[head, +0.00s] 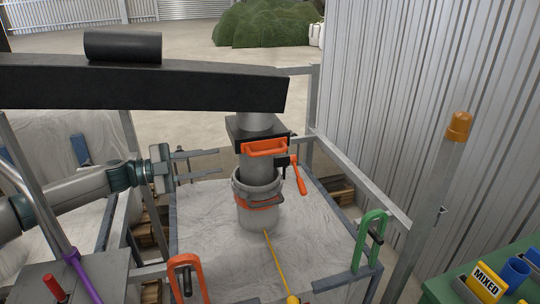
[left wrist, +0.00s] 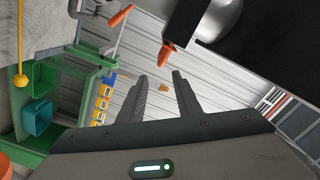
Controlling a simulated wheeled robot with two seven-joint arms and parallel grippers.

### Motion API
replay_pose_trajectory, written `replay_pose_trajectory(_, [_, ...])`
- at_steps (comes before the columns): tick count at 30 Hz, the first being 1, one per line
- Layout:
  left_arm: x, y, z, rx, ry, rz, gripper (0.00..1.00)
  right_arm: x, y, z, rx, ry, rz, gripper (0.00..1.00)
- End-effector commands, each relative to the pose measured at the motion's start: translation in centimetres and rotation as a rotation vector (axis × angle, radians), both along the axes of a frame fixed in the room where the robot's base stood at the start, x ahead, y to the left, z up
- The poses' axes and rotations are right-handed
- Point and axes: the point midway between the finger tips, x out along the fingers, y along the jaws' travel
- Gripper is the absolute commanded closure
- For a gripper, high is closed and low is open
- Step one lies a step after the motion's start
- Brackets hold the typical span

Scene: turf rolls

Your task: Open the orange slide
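The orange slide (head: 264,148) is a flat orange handle on the front of a dark block (head: 240,130) around the grey vertical pipe. My left gripper (head: 218,161) is to the left of the pipe, its two fingers apart with nothing between them. It does not touch the slide. In the left wrist view my left gripper (left wrist: 160,76) also shows open and empty. An orange piece (left wrist: 167,52) is beyond its fingertips there; I cannot tell whether it is the slide. My right gripper is not in view.
An orange lever (head: 300,178) hangs right of the pipe. A grey container with an orange band (head: 258,205) is under it. A dark beam (head: 140,85) crosses above. Green (head: 370,240) and orange (head: 187,275) clamp-like handles stand in front. A green bench (head: 500,265) is at right.

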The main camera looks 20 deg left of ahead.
Motion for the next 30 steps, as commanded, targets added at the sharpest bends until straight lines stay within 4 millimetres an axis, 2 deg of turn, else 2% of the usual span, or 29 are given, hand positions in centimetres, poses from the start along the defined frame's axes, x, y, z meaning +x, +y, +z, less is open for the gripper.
replay_pose_trajectory(14, [0.5,-0.8,0.2,-0.001,0.0,-0.002,0.69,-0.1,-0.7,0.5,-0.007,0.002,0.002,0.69])
replay_pose_trajectory(20, [1.7,-2.7,0.4,-0.002,0.0,-0.002,0.69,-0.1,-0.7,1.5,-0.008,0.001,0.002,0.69])
replay_pose_trajectory(30, [5.0,-7.6,0.5,-0.002,0.0,-0.002,0.69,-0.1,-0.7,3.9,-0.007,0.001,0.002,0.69])
